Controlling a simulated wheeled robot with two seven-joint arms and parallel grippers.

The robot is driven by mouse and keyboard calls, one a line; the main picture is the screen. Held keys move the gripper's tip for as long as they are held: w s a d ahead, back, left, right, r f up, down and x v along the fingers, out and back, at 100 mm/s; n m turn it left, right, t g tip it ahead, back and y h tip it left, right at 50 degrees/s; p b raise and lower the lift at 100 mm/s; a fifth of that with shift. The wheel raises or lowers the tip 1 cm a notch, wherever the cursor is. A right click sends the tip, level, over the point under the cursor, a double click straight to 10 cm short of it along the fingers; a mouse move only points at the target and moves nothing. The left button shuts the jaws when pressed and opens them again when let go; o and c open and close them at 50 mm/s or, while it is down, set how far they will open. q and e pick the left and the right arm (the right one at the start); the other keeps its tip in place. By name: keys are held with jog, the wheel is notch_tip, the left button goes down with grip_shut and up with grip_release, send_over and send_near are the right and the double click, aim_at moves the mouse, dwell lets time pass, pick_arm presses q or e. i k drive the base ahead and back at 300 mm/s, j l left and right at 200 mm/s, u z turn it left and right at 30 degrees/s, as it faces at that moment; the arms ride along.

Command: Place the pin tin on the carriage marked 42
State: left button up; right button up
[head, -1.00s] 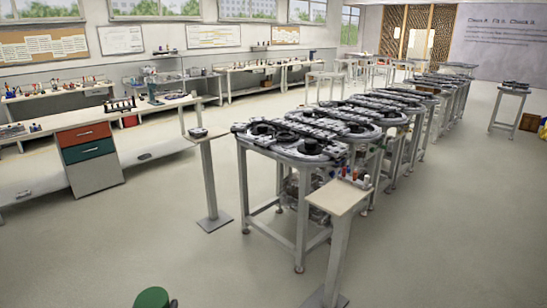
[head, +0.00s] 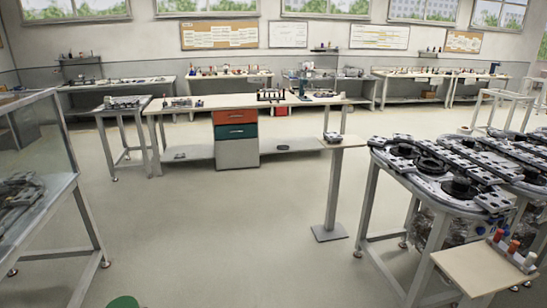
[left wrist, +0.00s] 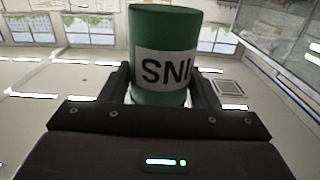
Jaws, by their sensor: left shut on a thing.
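A green tin (left wrist: 163,28) with a white label fills the top middle of the left wrist view. The label's visible letters look like "SNI"; the rest is hidden around the curve. My left gripper (left wrist: 162,88) is shut on the tin, one dark finger on each side. The tin's green end (head: 122,303) also shows at the bottom edge of the head view. The ring track (head: 432,178) on its metal frame stands at the right, with dark carriages on it. No number 42 can be read. My right gripper is not in view.
A small stand (head: 478,270) with coloured spools is in front of the track. A pedestal (head: 333,190) with a small dark object stands left of it. A glass-sided table (head: 40,215) is at the left. The floor between is clear.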

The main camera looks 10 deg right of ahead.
aim_at(495, 199)
jog(key=i+l, duration=0.15)
jog(key=l, duration=0.55)
jog(key=i+l, duration=0.1)
jog(key=l, duration=0.6)
jog(key=i+l, duration=0.15)
jog(key=l, duration=0.55)
jog(key=i+l, duration=0.1)
jog(key=l, duration=0.6)
jog(key=i+l, duration=0.15)
jog(key=l, duration=0.55)
jog(key=i+l, duration=0.15)
jog(key=l, duration=0.55)
jog(key=i+l, duration=0.1)
jog(key=l, duration=0.6)
jog(key=i+l, duration=0.15)
jog(key=l, duration=0.55)
